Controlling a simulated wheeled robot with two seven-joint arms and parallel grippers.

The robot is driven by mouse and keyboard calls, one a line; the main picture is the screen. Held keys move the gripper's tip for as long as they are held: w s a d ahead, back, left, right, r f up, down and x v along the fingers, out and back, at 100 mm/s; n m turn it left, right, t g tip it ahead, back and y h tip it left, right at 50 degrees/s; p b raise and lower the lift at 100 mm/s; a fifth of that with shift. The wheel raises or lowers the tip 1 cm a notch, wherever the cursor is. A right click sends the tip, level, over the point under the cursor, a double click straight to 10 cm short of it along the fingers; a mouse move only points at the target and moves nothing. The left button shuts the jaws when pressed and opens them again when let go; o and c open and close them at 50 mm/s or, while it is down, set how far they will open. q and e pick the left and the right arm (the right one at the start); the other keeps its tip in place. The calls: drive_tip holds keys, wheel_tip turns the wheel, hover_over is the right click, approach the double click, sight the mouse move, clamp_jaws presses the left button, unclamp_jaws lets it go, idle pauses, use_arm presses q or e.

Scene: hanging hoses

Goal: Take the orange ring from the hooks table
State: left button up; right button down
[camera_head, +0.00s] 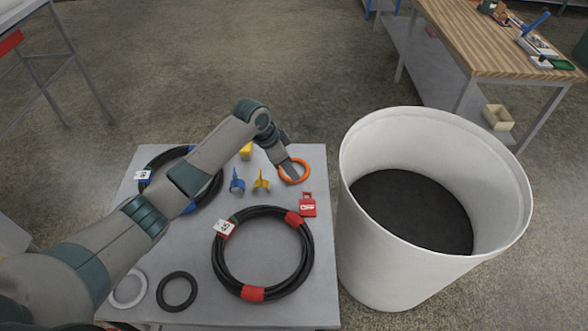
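The orange ring (305,164) lies near the back right of the grey hooks table (190,275). My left arm reaches over the table from the left. My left gripper (291,172) points down at the ring, with its fingers over the ring's left side and opening. The fingers overlap in this view, so I cannot tell whether they are shut on the ring or apart. The ring looks flat and close to the tabletop. My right gripper is not in view.
Two black hose coils (308,262) (217,190) lie on the table. A blue hook (237,181), a yellow hook (261,182), a red lock-like piece (308,205), a black ring (177,291) and a white ring (130,289) lie there too. A large white bin (375,265) stands right of the table.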

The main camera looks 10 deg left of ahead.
use_arm(q)
drive_tip(key=shift+w+d+f+p, duration=0.2)
drive_tip(key=shift+f+p, duration=0.35)
drive_tip(key=p+x, duration=0.1)
drive_tip(key=x, duration=0.1)
drive_tip(key=shift+w+d+f, duration=0.1)
drive_tip(key=shift+w+f, duration=0.05)
drive_tip(key=shift+f, duration=0.25)
drive_tip(key=shift+w+d+f, duration=0.15)
drive_tip(key=shift+f, duration=0.4)
drive_tip(key=shift+c, duration=0.6)
clamp_jaws()
